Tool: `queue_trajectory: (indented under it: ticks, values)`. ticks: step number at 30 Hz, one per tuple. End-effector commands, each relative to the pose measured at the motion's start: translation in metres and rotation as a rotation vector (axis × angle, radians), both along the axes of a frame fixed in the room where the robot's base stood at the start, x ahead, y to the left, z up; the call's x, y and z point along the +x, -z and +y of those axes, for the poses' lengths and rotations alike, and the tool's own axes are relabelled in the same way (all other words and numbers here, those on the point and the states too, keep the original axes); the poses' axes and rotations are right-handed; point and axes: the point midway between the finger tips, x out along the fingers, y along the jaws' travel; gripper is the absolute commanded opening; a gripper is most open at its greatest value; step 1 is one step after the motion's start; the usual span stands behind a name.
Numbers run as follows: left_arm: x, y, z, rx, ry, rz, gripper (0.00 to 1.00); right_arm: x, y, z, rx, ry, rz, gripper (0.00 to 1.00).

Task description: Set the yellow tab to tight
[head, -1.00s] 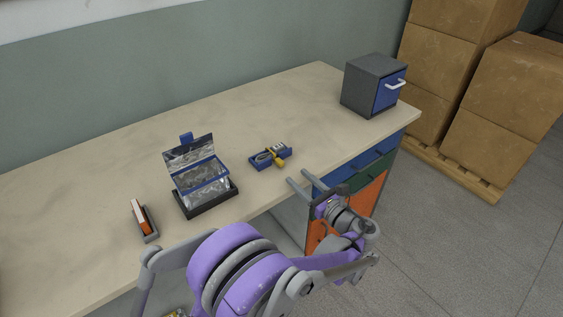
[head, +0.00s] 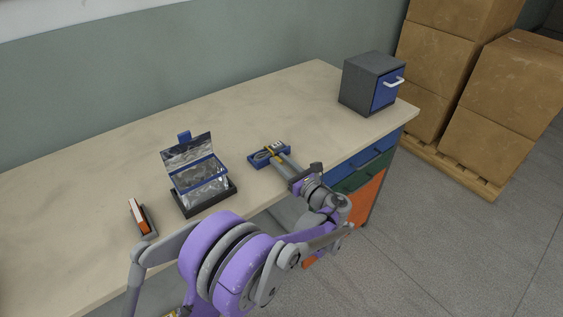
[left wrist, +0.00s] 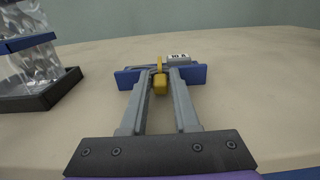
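The yellow tab (left wrist: 160,84) stands out toward me from the front of a small blue unit (left wrist: 128,78). The unit also shows in the head view (head: 255,163), near the table's front edge. A white label with dark marks (left wrist: 179,58) sits on top, right of the tab; I cannot read it surely. My left gripper (left wrist: 162,76) has its two grey fingers on either side of the tab, with a small gap at the right. In the head view the left gripper (head: 282,160) reaches the unit's front and covers the tab. My right gripper is not in view.
A black-based stand with a shiny bag and blue frame (head: 200,180) is left of the unit. A small holder with orange and white pieces (head: 142,218) is farther left. A grey box with a blue door (head: 372,83) stands at the far right. The table behind is clear.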

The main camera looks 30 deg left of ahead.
Motion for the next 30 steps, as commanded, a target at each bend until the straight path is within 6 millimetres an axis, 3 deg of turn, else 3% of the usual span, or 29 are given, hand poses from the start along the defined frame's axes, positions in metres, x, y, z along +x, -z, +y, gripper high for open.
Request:
queue_trajectory:
  ticks: [1,4,30]
  values:
    - [0.0,0.0,-0.0001,0.0,0.0,0.0,0.18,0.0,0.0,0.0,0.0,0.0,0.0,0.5]
    - [0.0,0.0,-0.0001,0.0,0.0,0.0,0.0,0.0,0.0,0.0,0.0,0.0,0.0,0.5]
    - [-0.0001,0.0001,-0.0003,0.0,0.0,0.0,0.0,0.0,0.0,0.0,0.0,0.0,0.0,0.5]
